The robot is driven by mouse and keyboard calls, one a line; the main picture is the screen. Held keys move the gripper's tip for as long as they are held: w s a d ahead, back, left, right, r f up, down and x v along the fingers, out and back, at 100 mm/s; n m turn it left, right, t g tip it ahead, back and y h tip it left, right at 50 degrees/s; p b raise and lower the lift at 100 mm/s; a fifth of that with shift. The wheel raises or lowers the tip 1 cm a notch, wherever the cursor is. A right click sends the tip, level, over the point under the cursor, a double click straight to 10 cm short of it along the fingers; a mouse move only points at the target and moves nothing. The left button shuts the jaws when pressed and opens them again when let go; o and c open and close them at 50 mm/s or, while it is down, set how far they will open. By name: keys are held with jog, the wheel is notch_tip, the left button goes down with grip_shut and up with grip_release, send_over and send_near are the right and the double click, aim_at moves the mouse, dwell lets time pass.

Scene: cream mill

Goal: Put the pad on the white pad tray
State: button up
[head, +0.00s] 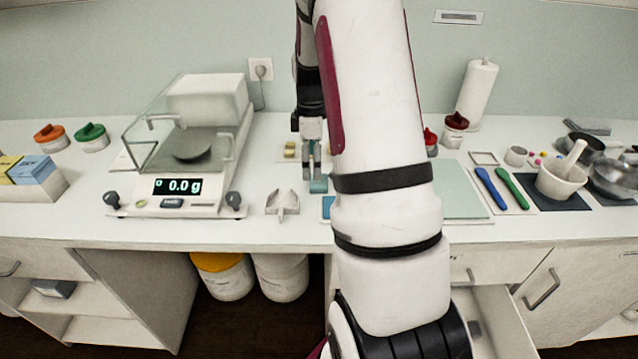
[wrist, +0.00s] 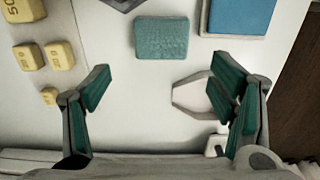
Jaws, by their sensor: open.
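A teal pad (wrist: 161,38) lies flat on the white counter, ahead of my gripper (wrist: 162,88) in the wrist view. In the head view the pad (head: 318,186) shows just below my gripper (head: 311,160). My gripper is open, with nothing held between its green-faced fingers. A blue square (wrist: 240,14) with a pale rim lies to the right of the pad, apart from it, and is cut off by the frame. In the head view the blue square (head: 328,207) is mostly hidden behind my arm. I cannot tell whether its pale rim is the white pad tray.
Yellow weights (wrist: 29,56) lie left of my gripper. A mortar (head: 562,182) and spatulas (head: 491,188) lie on the right.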

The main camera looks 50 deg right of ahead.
aim_at(319, 183)
jog(key=shift+w+a+f+p, duration=0.1)
jog(key=shift+a+f+p, duration=0.1)
jog(key=shift+f, duration=1.25)
jog(key=shift+w+a+f+p, duration=0.1)
jog(key=shift+f+p, duration=0.05)
jog(key=shift+f, duration=1.3)
jog(key=c, duration=1)
jog(key=shift+r, duration=0.15)
